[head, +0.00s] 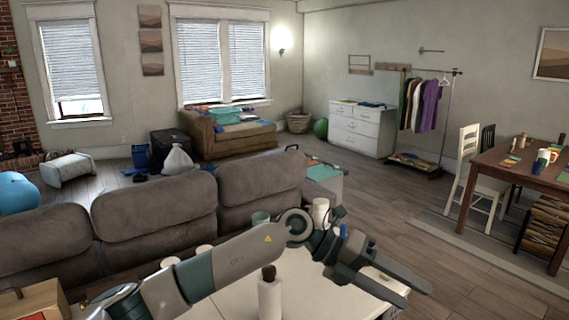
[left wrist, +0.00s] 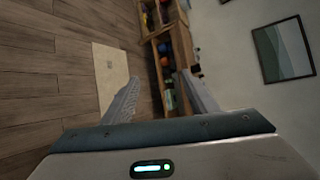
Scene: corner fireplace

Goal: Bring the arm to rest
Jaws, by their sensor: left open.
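My left arm reaches in from the lower left of the head view and stretches to the right over a white table (head: 235,296). My left gripper (head: 418,296) is open and empty beyond the table's right side, its fingers pointing right and down. In the left wrist view my two fingers (left wrist: 163,95) stand apart with nothing between them; floor and a wooden shelf show beyond. My right gripper is in neither view.
A white bottle with a brown top (head: 269,295) stands on the table, close to my arm. A grey sofa (head: 155,215) lies behind the table. A dining table (head: 520,168) with chairs stands at right. The wooden floor (head: 400,215) between is clear.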

